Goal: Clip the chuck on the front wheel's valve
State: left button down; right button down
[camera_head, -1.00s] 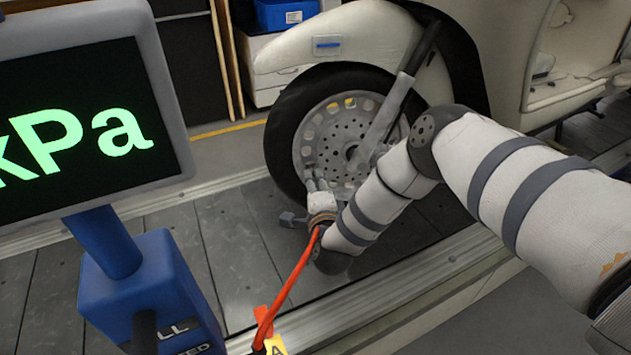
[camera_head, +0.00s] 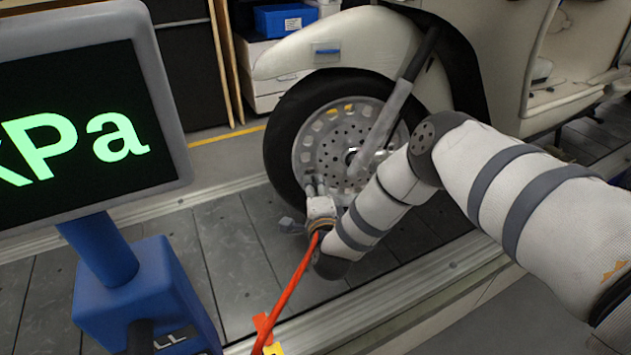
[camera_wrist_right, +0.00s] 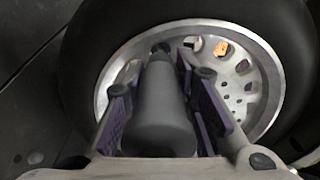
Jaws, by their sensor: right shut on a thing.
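The front wheel (camera_head: 283,135) of a cream scooter stands on the slat conveyor, with a dark tyre and a silver perforated rim. My right gripper (camera_head: 318,188) is low in front of the rim. In the right wrist view, the right gripper (camera_wrist_right: 165,85) is shut on the chuck (camera_wrist_right: 160,105), a dark grey cylinder between its purple-padded fingers. The chuck points at the inside of the rim (camera_wrist_right: 265,85). A small dark tip shows at its far end; I cannot tell whether it touches the valve, which I cannot make out. My left gripper is out of view.
An orange hose (camera_head: 288,293) runs from my right wrist down toward a blue post (camera_head: 140,295) with a kPa display (camera_head: 85,125) at left. The grey fork (camera_head: 390,115) crosses the wheel near my forearm. Conveyor slats left of the wheel are clear.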

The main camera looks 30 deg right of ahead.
jog(key=shift+w+d+b, duration=0.2)
jog(key=shift+w+b, duration=0.1)
jog(key=shift+w, duration=0.1)
jog(key=c, duration=1.2)
grip_release()
